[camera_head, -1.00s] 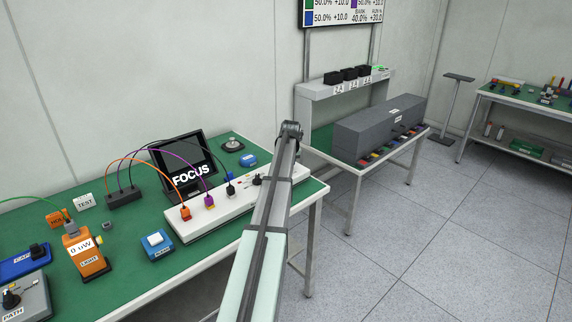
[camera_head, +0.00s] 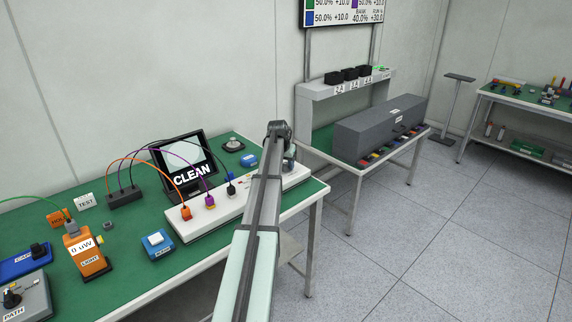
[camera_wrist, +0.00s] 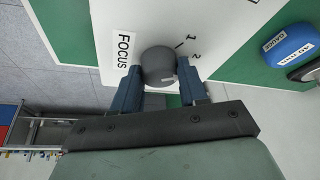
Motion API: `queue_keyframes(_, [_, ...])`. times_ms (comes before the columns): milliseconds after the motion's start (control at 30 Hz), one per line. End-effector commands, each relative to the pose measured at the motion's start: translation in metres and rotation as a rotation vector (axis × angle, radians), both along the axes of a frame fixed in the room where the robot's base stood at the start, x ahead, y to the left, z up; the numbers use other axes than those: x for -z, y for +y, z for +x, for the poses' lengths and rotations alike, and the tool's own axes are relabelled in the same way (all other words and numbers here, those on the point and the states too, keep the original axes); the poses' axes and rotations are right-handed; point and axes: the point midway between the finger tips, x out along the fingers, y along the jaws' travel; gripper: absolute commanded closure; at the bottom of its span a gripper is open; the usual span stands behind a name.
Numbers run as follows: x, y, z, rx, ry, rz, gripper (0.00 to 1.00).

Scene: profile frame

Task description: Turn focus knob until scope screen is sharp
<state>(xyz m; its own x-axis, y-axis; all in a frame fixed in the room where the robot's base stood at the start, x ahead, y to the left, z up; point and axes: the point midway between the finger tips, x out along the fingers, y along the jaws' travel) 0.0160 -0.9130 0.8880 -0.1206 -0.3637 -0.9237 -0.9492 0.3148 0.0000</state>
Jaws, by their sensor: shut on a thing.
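In the wrist view the grey round focus knob (camera_wrist: 157,62) stands on a white panel (camera_wrist: 120,18) beside a FOCUS label (camera_wrist: 123,52). A tick and the number 2 are printed past it. My gripper (camera_wrist: 159,72) has its two blue fingers on either side of the knob, shut on it. The scope screen (camera_head: 186,157) in the head view shows a pale disc and the word CLEAN. The long white panel (camera_head: 222,204) lies before the screen; my arm hides part of its right end.
Orange, purple and black cables plug into the panel from a black block (camera_head: 125,197). An orange LIGHT meter (camera_head: 88,255) reading 0 uW and a blue block with a white button (camera_head: 157,244) stand at left. A blue block (camera_wrist: 288,45) lies right of the panel in the wrist view.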

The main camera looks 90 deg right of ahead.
Motion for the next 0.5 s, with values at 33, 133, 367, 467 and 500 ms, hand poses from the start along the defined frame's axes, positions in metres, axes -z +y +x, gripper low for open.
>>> queue_keyframes(33, [0.0000,-0.0008,0.0004,0.022,0.001,-0.001,0.88])
queue_keyframes(133, [0.0000,-0.0007,0.0005,0.063,0.000,0.000,0.88])
queue_keyframes(367, [0.0000,-0.0006,0.0005,0.111,-0.001,0.000,0.88])
queue_keyframes(467, [0.0001,-0.0006,0.0006,0.117,0.000,0.000,0.88])
queue_keyframes(500, [0.0001,-0.0006,0.0006,0.118,0.000,0.000,0.88])
